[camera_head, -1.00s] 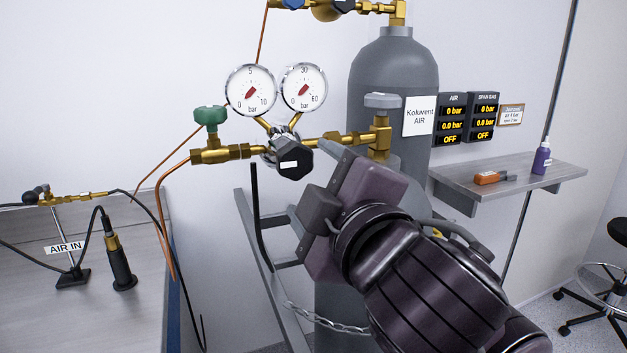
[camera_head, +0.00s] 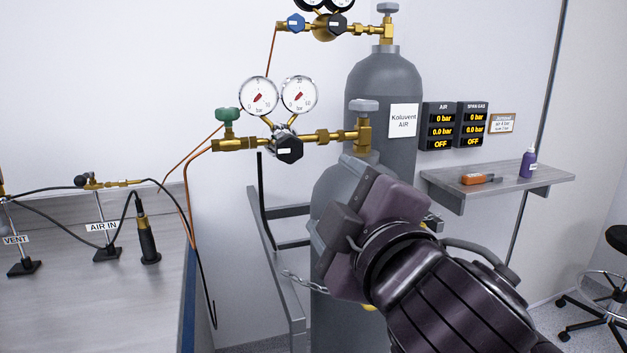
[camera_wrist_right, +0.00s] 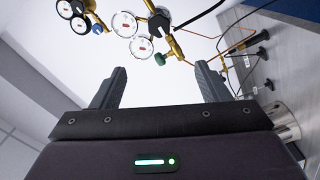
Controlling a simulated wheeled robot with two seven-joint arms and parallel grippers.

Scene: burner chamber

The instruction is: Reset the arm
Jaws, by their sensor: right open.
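My right arm comes in from the lower right of the head view. Its dark purple gripper (camera_head: 332,205) is open and points up and left, in front of the front grey gas cylinder. In the right wrist view the two fingers of my right gripper (camera_wrist_right: 160,82) stand wide apart with nothing between them. The brass regulator (camera_head: 286,147) with two round gauges is above the gripper in the head view, with a visible gap between them. It also shows beyond the fingers in the wrist view (camera_wrist_right: 150,40). My left gripper is in neither view.
A tall grey cylinder (camera_head: 385,85) stands behind, with a second regulator (camera_head: 330,25) on top. A wall shelf (camera_head: 500,180) holds an orange tool (camera_head: 480,179) and a purple bottle (camera_head: 528,163). The bench (camera_head: 90,300) at left carries hoses and the AIR IN stand (camera_head: 107,245).

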